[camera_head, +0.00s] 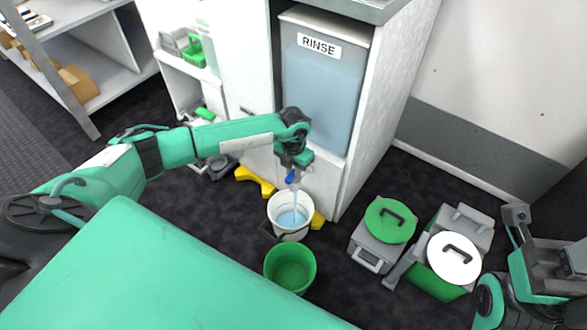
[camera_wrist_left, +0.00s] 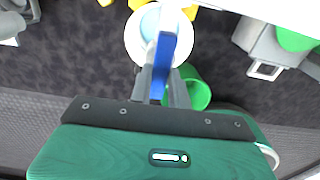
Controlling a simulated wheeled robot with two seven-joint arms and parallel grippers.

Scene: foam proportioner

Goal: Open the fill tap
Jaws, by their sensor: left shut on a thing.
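The fill tap's blue handle (camera_head: 292,175) is low on the front of the RINSE tank (camera_head: 325,85). My left gripper (camera_head: 294,166) is shut on this handle. In the left wrist view, the blue handle (camera_wrist_left: 164,58) lies between the fingers (camera_wrist_left: 161,88). A pale stream seems to run down from the tap into a white bucket (camera_head: 289,232), which holds light blue liquid (camera_head: 291,218). The tap's body is mostly hidden behind the gripper. My right gripper (camera_head: 516,214) is at the right edge, away from the tap, and its jaws cannot be made out.
A green bucket (camera_head: 290,284) stands just in front of the white one. Two grey containers, one with a green lid (camera_head: 390,221) and one with a white lid (camera_head: 454,257), stand to the right. Shelving (camera_head: 95,60) is at the far left. Yellow feet (camera_head: 254,181) stick out near the cabinet.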

